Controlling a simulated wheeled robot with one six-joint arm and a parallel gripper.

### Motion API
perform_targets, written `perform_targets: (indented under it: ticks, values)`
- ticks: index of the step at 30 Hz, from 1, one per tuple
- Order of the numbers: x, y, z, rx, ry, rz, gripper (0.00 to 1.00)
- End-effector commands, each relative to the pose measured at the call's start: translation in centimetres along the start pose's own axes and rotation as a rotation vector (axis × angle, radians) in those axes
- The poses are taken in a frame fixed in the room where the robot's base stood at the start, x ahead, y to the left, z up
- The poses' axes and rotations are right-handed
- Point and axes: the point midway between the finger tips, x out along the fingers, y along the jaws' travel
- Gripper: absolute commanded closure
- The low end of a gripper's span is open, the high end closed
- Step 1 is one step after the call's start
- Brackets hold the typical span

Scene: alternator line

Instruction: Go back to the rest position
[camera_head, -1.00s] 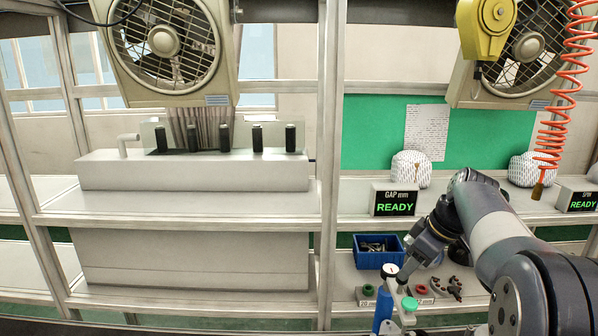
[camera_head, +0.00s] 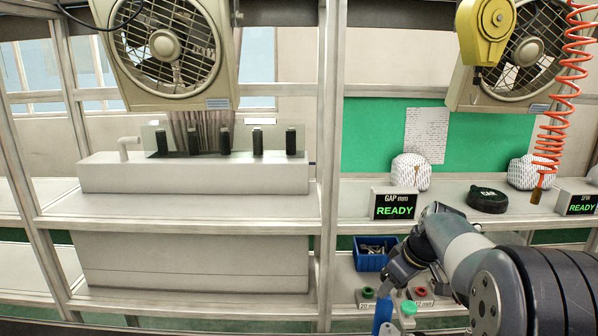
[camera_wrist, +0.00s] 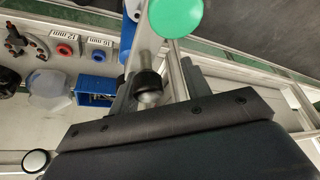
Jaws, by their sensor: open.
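My gripper (camera_wrist: 156,88) is open in the wrist view, its two dark fingers pointing up the picture. A metal post with a black collar (camera_wrist: 149,84) shows between the fingers; I cannot tell how far below them it is. In the head view my wrist and gripper (camera_head: 388,288) are over the lower bench, in front of a blue bin (camera_head: 368,262). The fingertips are hard to make out there. No held thing shows.
A green round cap (camera_head: 409,307) and a blue cylinder (camera_head: 382,313) stand close to my gripper. Gauge blocks with coloured knobs (camera_wrist: 66,50) lie nearby.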

Motion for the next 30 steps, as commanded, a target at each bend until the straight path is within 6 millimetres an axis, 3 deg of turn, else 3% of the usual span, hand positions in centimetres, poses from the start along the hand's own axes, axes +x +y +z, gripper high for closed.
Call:
perform_targets:
  ticks: [9, 22, 30]
  values:
    - [0.2, -0.5, -0.6, 0.100, 0.000, 0.041, 0.54]
    - [0.1, -0.6, -0.7, 0.109, 0.001, 0.045, 0.54]
    - [-1.9, -1.1, -1.1, 0.106, 0.018, 0.075, 0.54]
